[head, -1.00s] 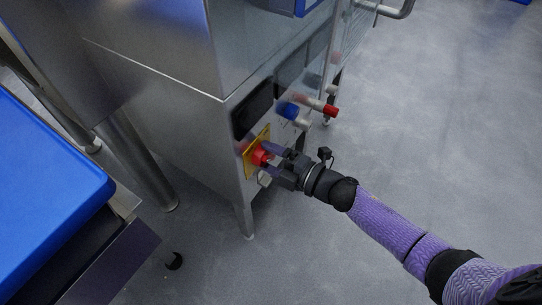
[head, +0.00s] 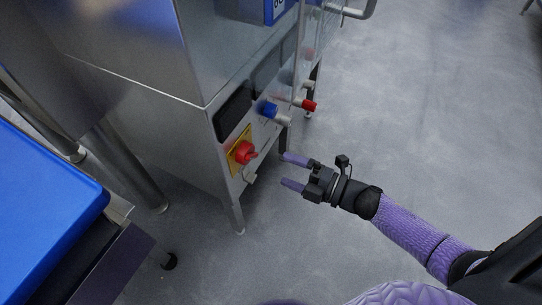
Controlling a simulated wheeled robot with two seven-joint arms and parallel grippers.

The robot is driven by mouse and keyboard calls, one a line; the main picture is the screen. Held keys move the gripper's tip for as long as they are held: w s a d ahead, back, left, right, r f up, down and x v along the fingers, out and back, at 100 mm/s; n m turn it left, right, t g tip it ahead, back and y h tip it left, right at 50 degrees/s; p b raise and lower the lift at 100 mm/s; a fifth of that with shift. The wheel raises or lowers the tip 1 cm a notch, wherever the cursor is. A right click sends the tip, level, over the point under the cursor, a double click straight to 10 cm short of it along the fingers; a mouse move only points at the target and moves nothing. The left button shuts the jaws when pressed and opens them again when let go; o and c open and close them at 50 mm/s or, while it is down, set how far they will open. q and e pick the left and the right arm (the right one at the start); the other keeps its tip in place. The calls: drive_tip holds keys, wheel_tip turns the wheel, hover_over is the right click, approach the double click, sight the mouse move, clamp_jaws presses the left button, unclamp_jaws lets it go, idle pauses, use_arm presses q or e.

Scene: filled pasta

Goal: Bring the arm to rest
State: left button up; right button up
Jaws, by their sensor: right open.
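My right gripper (head: 293,172) is open and empty in the head view. Its two purple fingers point left toward the steel machine (head: 155,125), with a gap between the fingertips and the machine's front. A red rotary knob (head: 243,152) on a yellow plate (head: 232,162) sits on that front, left of the fingers and apart from them. My right arm (head: 415,228) reaches in from the lower right. My left gripper does not show.
A blue knob (head: 268,110) and a red-tipped handle (head: 308,105) stick out from the machine's front. A blue-topped surface (head: 45,215) is at the left, beside a steel table leg (head: 130,165). The grey floor (head: 430,100) at the right is clear.

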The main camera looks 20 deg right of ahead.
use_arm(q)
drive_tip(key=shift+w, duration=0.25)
use_arm(e)
drive_tip(key=shift+s+d, duration=0.2)
drive_tip(key=shift+s, duration=0.05)
drive_tip(key=s+d+f+m+g+h+p, duration=0.2)
drive_tip(key=s+d+f+m+h+p, duration=0.1)
drive_tip(key=s+f+m+h+p, duration=0.25)
drive_tip(key=s+d+f+m+g+h+p, duration=0.2)
drive_tip(key=s+m+h+p, duration=0.2)
drive_tip(key=s+m+p, duration=0.3)
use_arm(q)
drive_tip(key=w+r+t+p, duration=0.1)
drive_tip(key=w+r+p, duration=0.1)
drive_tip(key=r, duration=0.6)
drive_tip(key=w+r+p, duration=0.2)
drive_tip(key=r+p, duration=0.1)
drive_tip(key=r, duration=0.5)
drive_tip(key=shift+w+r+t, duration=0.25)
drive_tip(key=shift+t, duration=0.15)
use_arm(e)
drive_tip(key=s+a+f+m+g+h, duration=0.1)
drive_tip(key=s+m+g, duration=0.3)
drive_tip(key=s, duration=0.9)
drive_tip(key=s+a+f+m+g+h, duration=0.1)
drive_tip(key=s+m+g, duration=0.3)
drive_tip(key=s, duration=1)
drive_tip(key=shift+a+f+g, duration=0.15)
drive_tip(key=shift+a+g, duration=0.15)
drive_tip(key=shift+g, duration=0.8)
